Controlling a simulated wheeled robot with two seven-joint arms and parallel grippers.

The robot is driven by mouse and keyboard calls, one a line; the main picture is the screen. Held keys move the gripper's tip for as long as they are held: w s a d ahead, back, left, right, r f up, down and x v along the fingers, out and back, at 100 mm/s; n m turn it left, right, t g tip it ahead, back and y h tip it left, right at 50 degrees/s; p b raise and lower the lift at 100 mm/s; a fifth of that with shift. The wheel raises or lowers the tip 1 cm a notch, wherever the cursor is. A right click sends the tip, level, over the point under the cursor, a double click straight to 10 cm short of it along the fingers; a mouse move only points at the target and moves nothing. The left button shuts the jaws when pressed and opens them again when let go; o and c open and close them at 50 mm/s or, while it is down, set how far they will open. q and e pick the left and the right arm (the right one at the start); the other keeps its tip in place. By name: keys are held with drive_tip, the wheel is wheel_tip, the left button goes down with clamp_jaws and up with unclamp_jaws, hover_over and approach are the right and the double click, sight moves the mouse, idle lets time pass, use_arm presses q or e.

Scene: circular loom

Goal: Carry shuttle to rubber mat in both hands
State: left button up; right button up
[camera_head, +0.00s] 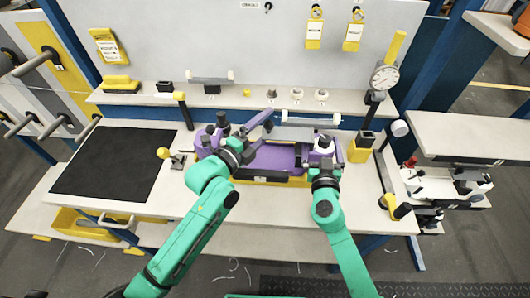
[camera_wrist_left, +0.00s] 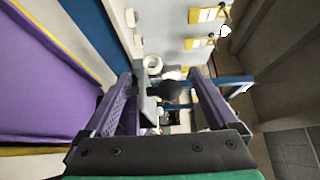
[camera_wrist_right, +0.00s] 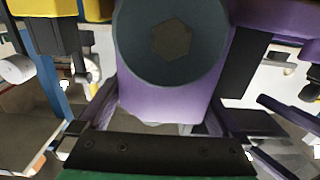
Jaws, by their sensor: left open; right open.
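The shuttle (camera_head: 282,158) is a long purple body with dark and pale fittings at its ends, lying across the middle of the bench above a yellow support. The black rubber mat (camera_head: 115,165) lies flat and bare at the bench's left. My left gripper (camera_head: 262,136) is open and empty over the shuttle's left part; the purple shuttle (camera_wrist_left: 40,75) shows beside its fingers in the left wrist view. My right gripper (camera_head: 325,160) is open at the shuttle's right end. In the right wrist view a purple end part with a dark hex-centred knob (camera_wrist_right: 171,38) lies between or just beyond the fingers; contact is unclear.
A yellow-knobbed lever (camera_head: 163,153) stands between mat and shuttle. A dial gauge (camera_head: 383,78) on a post and a yellow block (camera_head: 359,151) are at the right. A back shelf (camera_head: 240,100) holds small parts. A side table (camera_head: 470,125) is further right.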

use_arm(q)
drive_tip(key=shift+s+r, duration=0.1)
use_arm(e)
drive_tip(key=shift+r, duration=0.1)
use_arm(q)
drive_tip(key=c, duration=1.4)
use_arm(e)
drive_tip(key=c, duration=1.3)
use_arm(q)
clamp_jaws()
use_arm(e)
clamp_jaws()
use_arm(q)
drive_tip(key=shift+r, duration=0.2)
use_arm(e)
drive_tip(key=shift+r, duration=0.15)
